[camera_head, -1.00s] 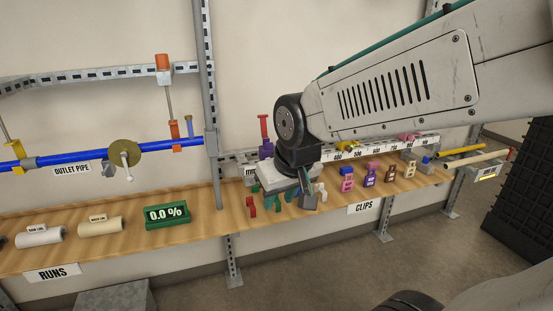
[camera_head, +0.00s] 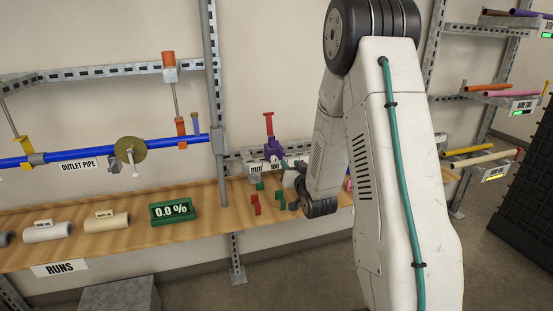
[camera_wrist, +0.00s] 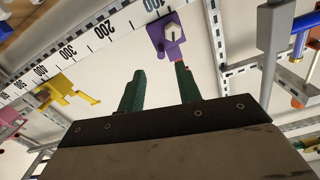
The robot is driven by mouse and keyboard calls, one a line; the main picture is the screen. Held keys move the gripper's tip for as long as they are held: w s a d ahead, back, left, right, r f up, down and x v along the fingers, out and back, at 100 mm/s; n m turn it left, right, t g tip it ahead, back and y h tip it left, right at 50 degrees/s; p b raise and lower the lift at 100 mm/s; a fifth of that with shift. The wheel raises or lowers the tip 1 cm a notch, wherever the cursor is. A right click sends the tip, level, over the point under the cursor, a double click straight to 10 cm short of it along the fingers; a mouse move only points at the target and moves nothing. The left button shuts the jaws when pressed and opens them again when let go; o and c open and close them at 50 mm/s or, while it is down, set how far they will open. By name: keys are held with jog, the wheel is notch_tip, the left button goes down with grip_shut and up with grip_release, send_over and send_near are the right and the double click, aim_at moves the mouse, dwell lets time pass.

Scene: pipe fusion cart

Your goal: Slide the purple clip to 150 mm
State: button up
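The purple clip (camera_head: 273,150) sits on the ruler rail (camera_head: 238,160) by the 100 mark, with a red-topped stem rising above it. In the wrist view the purple clip (camera_wrist: 168,40) is just beyond my fingertips, nearer the right finger. My gripper (camera_wrist: 159,67) has its two green fingers apart with nothing between them. The right fingertip is close to the clip; I cannot tell if they touch. In the head view my arm hides most of the rail and much of my gripper.
A yellow clip (camera_wrist: 70,93) sits farther along the rail, near the 300 and 400 marks. A red piece (camera_head: 255,205) stands on the wooden shelf (camera_head: 130,232).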

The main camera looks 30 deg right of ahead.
aim_at(284, 154)
jog(key=x, duration=0.7)
jog(key=shift+w+d, duration=0.1)
jog(key=shift+w, duration=0.3)
grip_shut()
